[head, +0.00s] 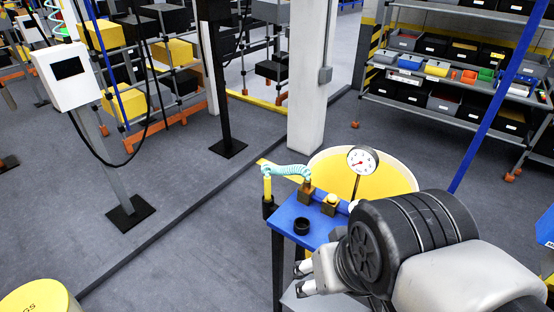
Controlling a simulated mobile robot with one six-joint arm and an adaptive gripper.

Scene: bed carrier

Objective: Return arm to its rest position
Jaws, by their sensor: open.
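My arm's grey and black wrist section fills the lower right of the head view. My gripper (299,280) points left from it, with two pale, dark-tipped fingers set apart and nothing seen between them. It appears just in front of a small blue table (289,222) in the picture; I cannot tell the exact gap. My arm hides the table's right side.
A yellow round surface (393,178) lies behind the table. A white pillar (308,90), a black post (221,100) and a white box on a stand (70,72) stand farther back. Shelves of bins (440,95) are at upper right. Grey floor at left is mostly clear.

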